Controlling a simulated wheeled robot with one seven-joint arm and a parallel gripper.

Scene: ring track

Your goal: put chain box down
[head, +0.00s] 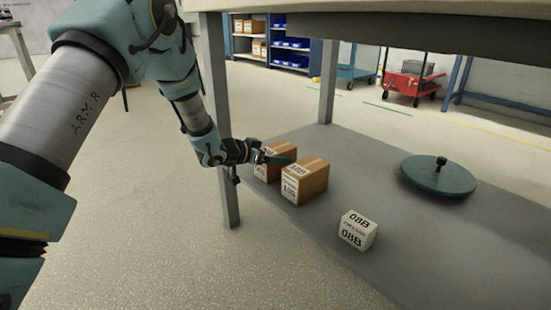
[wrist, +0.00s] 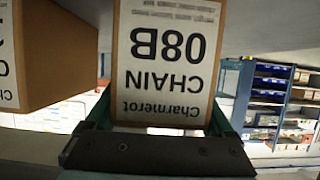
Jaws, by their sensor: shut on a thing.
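The chain box (wrist: 165,60) fills the middle of the wrist view, upside down there, with a white label reading "Charmerot CHAIN 08B". My gripper (wrist: 155,130) is shut on it, with a teal finger on each side. In the head view my gripper (head: 272,155) is at the lower shelf's left part, over the left cardboard box (head: 262,172), which appears to be the chain box. It is partly hidden by my gripper. It looks at shelf level, but whether its base touches the shelf (head: 400,270) I cannot tell.
A cardboard box (head: 310,182) stands close to the right of the held one. A small white box marked 08B (head: 358,231) and a teal disc with a knob (head: 438,176) lie farther right. A table leg (head: 218,120) is close to my arm. The tabletop (head: 440,30) overhangs the shelf.

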